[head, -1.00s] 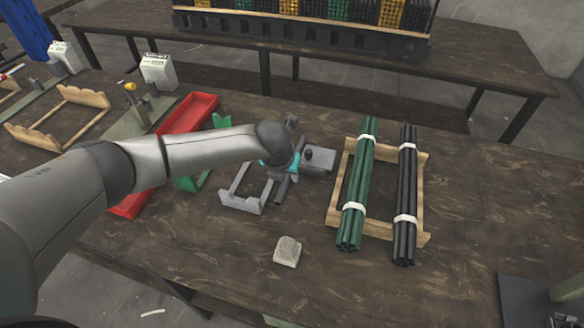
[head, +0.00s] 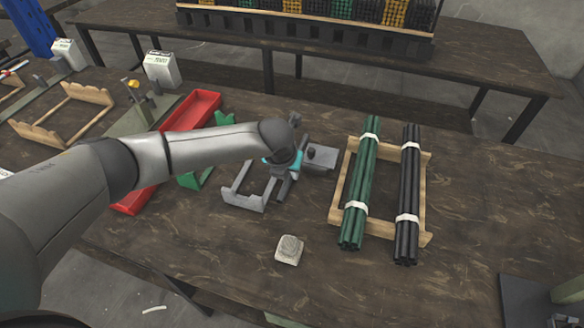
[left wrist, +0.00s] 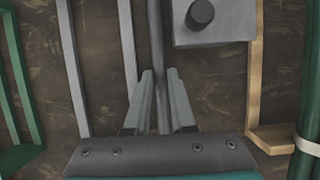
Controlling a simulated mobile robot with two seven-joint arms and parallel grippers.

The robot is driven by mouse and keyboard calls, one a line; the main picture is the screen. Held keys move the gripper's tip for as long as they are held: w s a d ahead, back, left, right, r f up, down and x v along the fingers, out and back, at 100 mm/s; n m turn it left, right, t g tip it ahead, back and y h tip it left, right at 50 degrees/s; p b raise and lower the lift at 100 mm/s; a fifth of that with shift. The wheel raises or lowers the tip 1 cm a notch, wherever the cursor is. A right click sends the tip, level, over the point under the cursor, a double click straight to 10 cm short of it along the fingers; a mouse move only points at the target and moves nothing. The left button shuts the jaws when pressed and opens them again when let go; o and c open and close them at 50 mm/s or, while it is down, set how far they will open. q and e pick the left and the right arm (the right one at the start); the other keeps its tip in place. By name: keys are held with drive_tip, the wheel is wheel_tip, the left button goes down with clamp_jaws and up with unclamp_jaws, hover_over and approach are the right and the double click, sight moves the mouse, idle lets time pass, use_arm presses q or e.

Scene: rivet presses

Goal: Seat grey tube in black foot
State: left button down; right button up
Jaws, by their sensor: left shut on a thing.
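My left gripper (head: 284,172) is over the middle of the table, beside a grey rack. In the left wrist view its fingers (left wrist: 160,100) are closed around a grey tube (left wrist: 155,40), which runs lengthwise up the picture. In the head view a short end of the tube (head: 284,190) shows below the gripper; the rest is hidden. Right of it lies a grey block (head: 322,164) with a dark round stub (head: 312,152), also in the left wrist view (left wrist: 201,13). I cannot tell whether the stub is the black foot, or whether the tube touches the block.
The grey rack (head: 238,200) stands left of the gripper. A wooden rack (head: 423,195) holds green (head: 360,180) and black (head: 408,190) tube bundles at right. A pale block (head: 289,250) lies in front, with bare table around it.

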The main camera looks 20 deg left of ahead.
use_arm(q)
wheel_tip(320, 180, up, 20)
drive_tip(key=p, duration=0.3)
drive_tip(key=s+r+m+g, duration=0.2)
drive_tip(key=s+m, duration=0.6)
drive_tip(key=m, duration=0.9)
drive_tip(key=s+r+m+g, duration=0.2)
drive_tip(key=s+m+g, duration=0.4)
drive_tip(key=m, duration=1.2)
drive_tip(key=shift+s+a+m+g, duration=0.3)
drive_tip(key=shift+s+a+g, duration=0.1)
drive_tip(key=shift+s, duration=1.05)
use_arm(e)
drive_tip(key=shift+r, duration=1.55)
use_arm(q)
drive_tip(key=shift+r, duration=0.1)
drive_tip(key=shift+d, duration=0.1)
use_arm(e)
drive_tip(key=shift+d, duration=0.1)
drive_tip(key=shift+c, duration=0.7)
